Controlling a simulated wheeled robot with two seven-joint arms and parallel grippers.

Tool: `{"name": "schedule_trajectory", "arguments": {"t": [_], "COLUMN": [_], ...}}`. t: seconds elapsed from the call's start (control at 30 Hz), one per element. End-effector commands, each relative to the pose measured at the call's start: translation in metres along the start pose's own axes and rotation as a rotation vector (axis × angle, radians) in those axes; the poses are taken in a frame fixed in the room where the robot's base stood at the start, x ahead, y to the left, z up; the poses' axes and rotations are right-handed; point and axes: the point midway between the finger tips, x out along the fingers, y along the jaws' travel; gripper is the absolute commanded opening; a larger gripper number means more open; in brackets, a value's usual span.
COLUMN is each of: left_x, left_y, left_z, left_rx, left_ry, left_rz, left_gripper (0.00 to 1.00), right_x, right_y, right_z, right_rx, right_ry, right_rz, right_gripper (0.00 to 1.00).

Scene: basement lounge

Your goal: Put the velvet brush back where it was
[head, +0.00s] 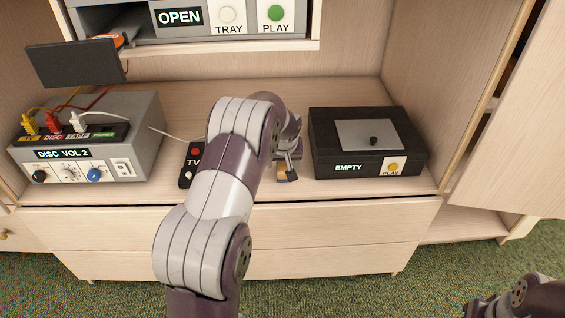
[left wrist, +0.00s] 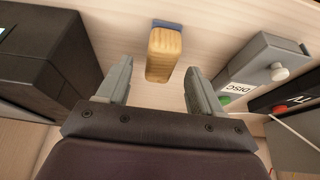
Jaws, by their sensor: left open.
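The velvet brush (left wrist: 163,56) shows in the left wrist view as a light wooden block with a dark blue strip at its far end. It lies on the pale wooden shelf (head: 170,92). My left gripper (left wrist: 158,68) is open, with one finger on each side of the brush's near end and visible gaps between. In the head view my left gripper (head: 288,170) is low over the shelf, and only a small tan bit of the brush (head: 281,173) shows beside it; my arm hides the rest. My right arm shows at the bottom right, its gripper out of view.
A black box marked EMPTY (head: 347,152) stands right of the gripper. A black TV remote-like box (head: 187,177) and a grey DISC VOL.2 unit (head: 140,130) with cables are to the left. An open grey tray unit (head: 150,32) is above. Drawers (head: 320,225) lie below the shelf.

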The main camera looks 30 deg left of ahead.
Motion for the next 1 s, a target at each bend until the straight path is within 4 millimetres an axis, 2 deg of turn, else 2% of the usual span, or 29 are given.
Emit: {"name": "schedule_trajectory", "arguments": {"t": [0.03, 0.2, 0.37, 0.47, 0.57, 0.67, 0.7, 0.8, 0.9, 1.0], "left_x": [-0.020, -0.064, -0.089, -0.100, -0.121, -0.150, -0.160, -0.180, -0.191, -0.194], "left_y": [0.001, 0.001, 0.000, 0.004, 0.017, 0.023, 0.022, 0.013, 0.004, -0.001], "left_z": [-0.004, -0.002, -0.001, 0.010, 0.056, 0.124, 0.151, 0.210, 0.246, 0.258], "left_rx": [0.000, 0.001, 0.001, 0.027, 0.135, 0.288, 0.346, 0.462, 0.532, 0.556], "left_ry": [0.004, 0.003, 0.002, -0.014, -0.074, -0.150, -0.177, -0.234, -0.270, -0.283], "left_rz": [0.002, 0.001, 0.000, 0.008, 0.039, 0.083, 0.099, 0.131, 0.149, 0.154], "left_gripper": [0.66, 0.66, 0.66, 0.66, 0.66, 0.66, 0.66, 0.66, 0.66, 0.66], "right_x": [-0.009, -0.021, -0.026, -0.026, -0.026, -0.026, -0.026, -0.026, -0.026, -0.026], "right_y": [0.000, 0.000, 0.000, 0.000, 0.000, 0.000, 0.000, 0.000, 0.000, 0.000], "right_z": [-0.001, -0.003, -0.003, -0.003, -0.003, -0.003, -0.003, -0.003, -0.003, -0.003], "right_rx": [0.000, 0.000, 0.000, 0.000, 0.000, 0.000, 0.000, 0.000, 0.000, 0.000], "right_ry": [0.000, 0.000, 0.000, 0.000, 0.000, 0.000, 0.000, 0.000, 0.000, 0.000], "right_rz": [0.000, 0.000, 0.000, 0.000, 0.000, 0.000, 0.000, 0.000, 0.000, 0.000], "right_gripper": [0.43, 0.43, 0.43, 0.43, 0.43, 0.43, 0.43, 0.43, 0.43, 0.43]}}
